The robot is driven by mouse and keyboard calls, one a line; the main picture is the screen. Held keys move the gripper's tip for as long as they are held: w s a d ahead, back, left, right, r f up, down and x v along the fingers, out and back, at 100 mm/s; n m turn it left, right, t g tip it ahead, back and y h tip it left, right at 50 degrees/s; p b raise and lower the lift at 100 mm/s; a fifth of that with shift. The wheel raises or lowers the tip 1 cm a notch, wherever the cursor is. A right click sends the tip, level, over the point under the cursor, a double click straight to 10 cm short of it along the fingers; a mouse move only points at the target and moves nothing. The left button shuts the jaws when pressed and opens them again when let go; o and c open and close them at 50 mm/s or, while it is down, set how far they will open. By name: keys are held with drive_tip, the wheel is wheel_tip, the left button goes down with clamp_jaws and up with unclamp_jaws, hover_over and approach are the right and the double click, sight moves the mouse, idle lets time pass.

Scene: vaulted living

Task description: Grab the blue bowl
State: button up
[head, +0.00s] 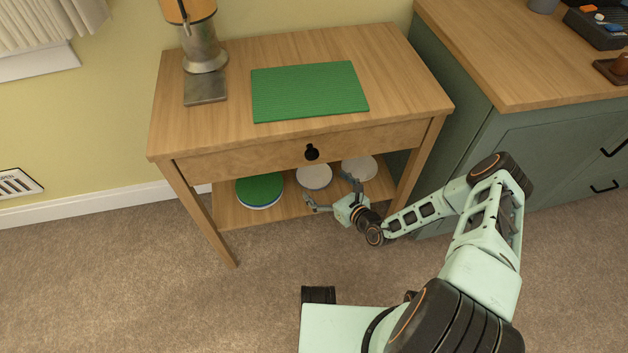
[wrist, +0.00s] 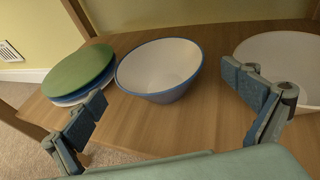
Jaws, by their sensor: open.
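The blue bowl (wrist: 160,82) has a blue outside and rim and a white inside. It stands upright on the lower shelf of the wooden side table, in the middle of the wrist view. It also shows in the head view (head: 314,177), partly under the drawer front. My gripper (head: 332,192) is at the shelf's front edge, just in front of the bowl. In the wrist view my gripper (wrist: 172,112) is open and empty, with one finger on each side of the picture. The bowl lies beyond the fingertips, between them in the picture.
A stack of plates with a green one on top (wrist: 80,72) is left of the bowl. A white bowl (wrist: 282,62) is close on the right, partly behind the right finger. The table's drawer (head: 300,148) is above the shelf (head: 232,215). A leg (head: 207,210) stands at left.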

sight(306, 168)
drive_tip(key=x, duration=0.2)
drive_tip(key=b+x, duration=0.1)
drive_tip(key=r+b+x, duration=0.1)
drive_tip(key=x, duration=0.1)
drive_tip(key=shift+w+a+f, duration=0.1)
drive_tip(key=shift+w+a, duration=0.2)
drive_tip(key=shift+w, duration=0.05)
drive_tip(key=c, duration=1.2)
drive_tip(key=shift+c, duration=0.3)
drive_tip(key=shift+r, duration=0.2)
